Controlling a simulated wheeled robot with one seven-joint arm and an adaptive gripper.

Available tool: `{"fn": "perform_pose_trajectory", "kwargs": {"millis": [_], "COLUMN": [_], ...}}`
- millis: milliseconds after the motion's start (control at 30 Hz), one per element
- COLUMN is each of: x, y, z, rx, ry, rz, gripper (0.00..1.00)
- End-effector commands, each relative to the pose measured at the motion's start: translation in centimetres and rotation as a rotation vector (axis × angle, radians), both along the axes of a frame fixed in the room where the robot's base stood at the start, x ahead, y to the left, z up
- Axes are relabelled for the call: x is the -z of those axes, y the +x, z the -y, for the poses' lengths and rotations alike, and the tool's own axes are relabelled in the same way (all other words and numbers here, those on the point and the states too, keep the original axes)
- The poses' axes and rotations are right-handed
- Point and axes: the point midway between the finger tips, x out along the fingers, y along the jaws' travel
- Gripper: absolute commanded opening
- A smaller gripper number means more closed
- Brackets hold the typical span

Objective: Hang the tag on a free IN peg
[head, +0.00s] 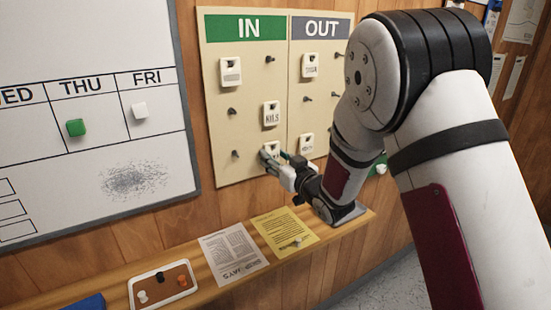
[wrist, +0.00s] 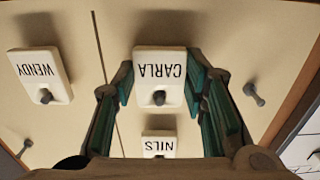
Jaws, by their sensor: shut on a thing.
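My gripper (head: 278,160) is at the lower right of the IN half of the board. It is shut on the white CARLA tag (wrist: 159,66), with one finger (wrist: 125,85) on each side of it. A dark peg end (wrist: 158,97) shows at the tag's hole, so the tag appears to be around the peg, close to the board. In the head view, my fingers partly hide the tag (head: 271,149). Bare IN pegs show at lower left (head: 236,153), middle left (head: 232,111) and top right (head: 270,59). The IN sign (head: 247,28) is green.
The NILS tag (head: 271,113) hangs just above my gripper. The WENDY tag (wrist: 42,75) hangs beside it, on the OUT side. Another tag (head: 230,71) hangs at IN's upper left. A ledge with papers (head: 234,250) and a tray (head: 135,290) runs below.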

Motion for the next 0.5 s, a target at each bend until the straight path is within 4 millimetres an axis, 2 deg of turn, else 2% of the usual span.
{"fn": "perform_pose_trajectory", "kwargs": {"millis": [67,100,167,500], "x": [0.00,0.00,0.00,0.01], "y": [-0.01,-0.01,-0.01,-0.10], "z": [-0.01,-0.01,-0.01,0.07], "rx": [0.000,0.000,0.000,0.000], "ry": [0.000,0.000,0.000,0.000], "rz": [0.000,0.000,0.000,0.000], "gripper": [0.19,0.48,0.62,0.63]}}
